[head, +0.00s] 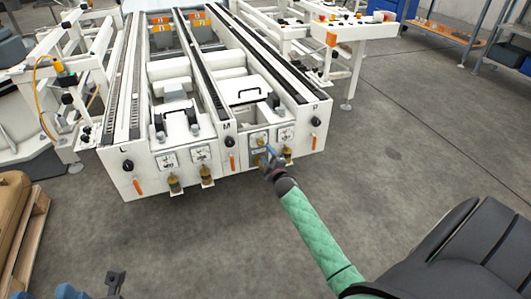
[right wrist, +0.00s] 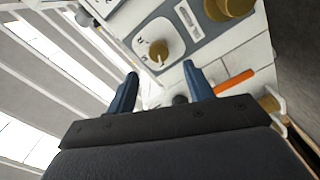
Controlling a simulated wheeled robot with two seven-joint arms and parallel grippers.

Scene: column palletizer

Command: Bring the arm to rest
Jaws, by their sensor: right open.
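My right arm (head: 312,232), in a green sleeve, reaches up from the lower right of the head view. Its gripper (head: 269,157) is at the front panel of the white conveyor machine (head: 135,182), close to the right-hand dials and brass fittings. In the right wrist view the blue fingers of this gripper (right wrist: 160,72) are spread apart with nothing between them. Beyond them is a white plate with a round knob (right wrist: 158,50). I cannot tell whether the fingers touch the panel. Blue and dark parts at the bottom left edge of the head view seem to be my left gripper (head: 68,292), mostly cut off.
An orange lever (right wrist: 234,82) and brass fittings (right wrist: 228,8) are near the right gripper. A brown load on a wooden pallet (head: 37,232) stands at the left edge. A white side conveyor (head: 345,32) is at the back.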

